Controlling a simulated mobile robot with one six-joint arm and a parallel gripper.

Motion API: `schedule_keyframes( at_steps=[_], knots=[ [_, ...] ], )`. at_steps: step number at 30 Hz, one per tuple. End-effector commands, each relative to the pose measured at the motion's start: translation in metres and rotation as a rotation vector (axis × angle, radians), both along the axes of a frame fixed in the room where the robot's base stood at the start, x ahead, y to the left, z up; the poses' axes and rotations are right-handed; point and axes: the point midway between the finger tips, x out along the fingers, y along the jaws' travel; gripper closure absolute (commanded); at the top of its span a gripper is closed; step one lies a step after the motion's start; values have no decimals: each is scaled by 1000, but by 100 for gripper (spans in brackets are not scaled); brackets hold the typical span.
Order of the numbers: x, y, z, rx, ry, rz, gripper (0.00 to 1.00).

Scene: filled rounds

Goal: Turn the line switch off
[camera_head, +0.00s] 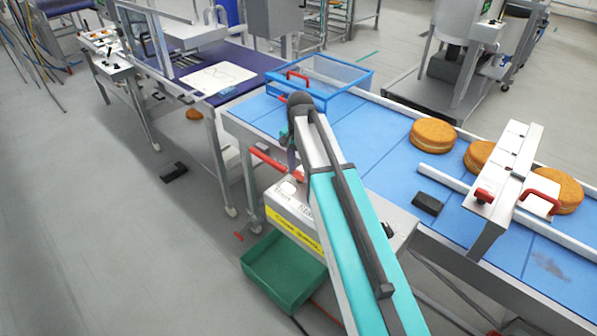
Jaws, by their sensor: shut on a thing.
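A white control box (286,203) with a yellow label band is fixed at the near side of the blue conveyor. The line switch appears to be on its top face, but my arm covers much of this area. My gripper (294,172) points down at the top of the box and is shut on what looks like the line switch. The jaws are small and dark, so the contact and the switch's position cannot be made out. My teal and grey arm reaches up to it from the lower right.
The conveyor (385,160) carries several round filled cakes (433,135) at right, under a grey bridge (505,190). A green crate (283,272) is below the box. The floor at left is mostly clear.

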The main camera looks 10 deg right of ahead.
Motion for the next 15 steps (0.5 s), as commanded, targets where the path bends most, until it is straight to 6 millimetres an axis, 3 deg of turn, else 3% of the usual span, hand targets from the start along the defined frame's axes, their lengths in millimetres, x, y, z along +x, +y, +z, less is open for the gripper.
schedule_keyframes(
  at_steps=[15],
  knots=[
    [-1,-1,-1,-2,3,380,82]
  ],
)
